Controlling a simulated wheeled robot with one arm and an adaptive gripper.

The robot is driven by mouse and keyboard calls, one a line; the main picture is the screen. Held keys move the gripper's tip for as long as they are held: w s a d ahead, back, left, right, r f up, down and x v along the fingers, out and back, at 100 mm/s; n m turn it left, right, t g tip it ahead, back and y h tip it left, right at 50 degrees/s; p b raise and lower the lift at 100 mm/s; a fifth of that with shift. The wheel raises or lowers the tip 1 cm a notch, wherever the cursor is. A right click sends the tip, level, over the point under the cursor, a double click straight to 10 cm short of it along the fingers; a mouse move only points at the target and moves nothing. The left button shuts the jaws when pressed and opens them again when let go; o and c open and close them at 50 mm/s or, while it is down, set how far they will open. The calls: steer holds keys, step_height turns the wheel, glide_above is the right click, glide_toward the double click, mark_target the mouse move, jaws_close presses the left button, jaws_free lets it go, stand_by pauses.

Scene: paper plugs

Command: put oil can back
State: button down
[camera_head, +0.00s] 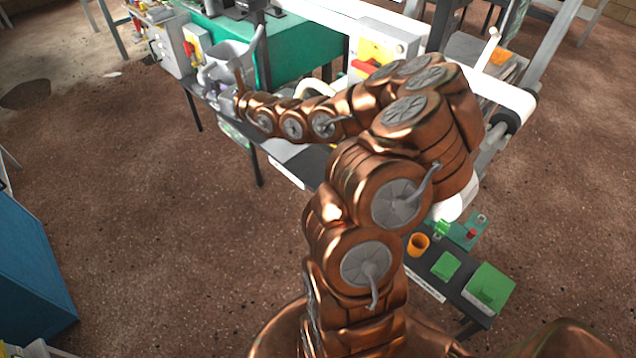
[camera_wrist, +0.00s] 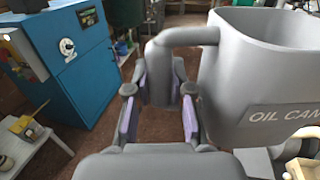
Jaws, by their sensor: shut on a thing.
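The oil can (camera_head: 237,58) is a grey, open-topped vessel with a spout, roughly upright at the upper left of the head view. In the wrist view the oil can (camera_wrist: 262,62) fills the right side, with its label "OIL CAN" showing and its handle curving left. My gripper (camera_head: 212,78) is beside the can at the end of my outstretched arm. In the wrist view my gripper (camera_wrist: 158,112), with purple pads, is shut on the handle. The handle's lower part is partly hidden. I cannot tell whether the can's base touches a surface.
A green-draped table (camera_head: 300,45) and a grey box with a red switch (camera_head: 192,45) stand near the can. A white conveyor (camera_head: 505,92) is at upper right. A dark bench (camera_head: 425,275) holds green blocks and an orange cup. A blue cabinet (camera_wrist: 75,65) stands left. Open floor lies at left.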

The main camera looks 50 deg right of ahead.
steer(key=s+d+f+m+h+b, duration=0.1)
steer(key=s+d+f+b, duration=0.5)
steer(key=f+b, duration=0.8)
steer(key=s+d+f+m+h+b, duration=0.15)
steer(key=s+d+f+b, duration=0.5)
steer(key=f, duration=1.35)
steer(key=s+d+f+h+b, duration=0.2)
steer(key=s+d+f+b, duration=0.1)
steer(key=d+f+b, duration=1.15)
steer(key=w+f+b, duration=0.1)
steer(key=w+f, duration=0.1)
steer(key=w, duration=0.3)
steer(key=w+d+f+b, duration=0.1)
steer(key=w+f+b, duration=0.1)
steer(key=w, duration=0.3)
steer(key=w+f+b, duration=0.2)
steer(key=w+f, duration=0.1)
steer(key=w, duration=0.2)
steer(key=shift+d+f, duration=0.25)
steer(key=shift+f, duration=0.05)
steer(key=c, duration=1.4)
jaws_free()
steer(key=shift+f+m, duration=0.1)
steer(key=shift+m, duration=0.15)
steer(key=shift+c, duration=0.2)
steer(key=o, duration=0.4)
